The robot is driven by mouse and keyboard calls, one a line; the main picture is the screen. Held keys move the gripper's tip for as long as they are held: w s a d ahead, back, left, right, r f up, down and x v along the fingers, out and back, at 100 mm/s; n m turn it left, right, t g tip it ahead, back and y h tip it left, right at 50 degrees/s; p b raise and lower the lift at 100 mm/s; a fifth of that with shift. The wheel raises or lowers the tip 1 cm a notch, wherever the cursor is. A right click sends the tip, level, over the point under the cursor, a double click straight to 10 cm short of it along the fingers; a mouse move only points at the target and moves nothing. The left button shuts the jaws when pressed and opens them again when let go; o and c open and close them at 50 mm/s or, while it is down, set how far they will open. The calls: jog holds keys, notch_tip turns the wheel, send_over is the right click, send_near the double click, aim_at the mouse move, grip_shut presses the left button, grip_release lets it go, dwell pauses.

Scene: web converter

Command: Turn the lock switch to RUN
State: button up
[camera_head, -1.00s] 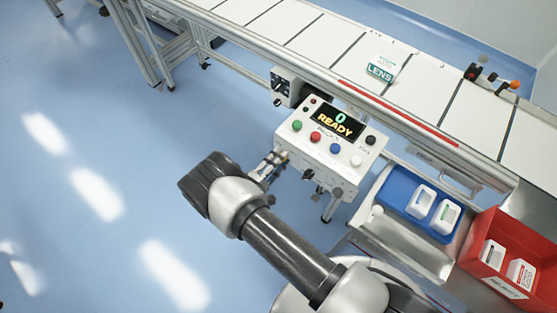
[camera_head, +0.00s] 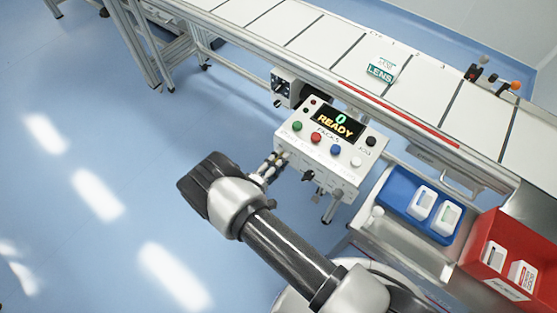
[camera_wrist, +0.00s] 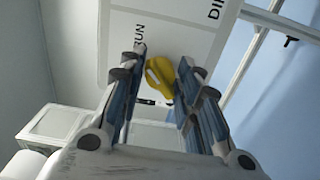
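The lock switch, a yellow knob (camera_wrist: 160,76), shows in the wrist view on a pale panel (camera_wrist: 180,38) with a dark label reading RUN beside it. My gripper (camera_wrist: 162,62) has one finger on each side of the knob, with narrow gaps visible; whether either finger touches it is unclear. In the head view my gripper (camera_head: 268,166) is at the left side of the white control box (camera_head: 318,160). The yellow knob is hidden there.
The control box's top has a display (camera_head: 337,119) reading 0 READY and several coloured buttons. A conveyor (camera_head: 330,45) runs behind it, carrying a LENS carton (camera_head: 380,73). A blue bin (camera_head: 398,198) and a red bin (camera_head: 480,268) stand at right. Open floor lies left.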

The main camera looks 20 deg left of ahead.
jog(key=shift+o, duration=1.2)
jog(key=shift+s, duration=0.15)
jog(key=v, duration=1.1)
jog(key=shift+s+a, duration=0.15)
jog(key=shift+s, duration=0.25)
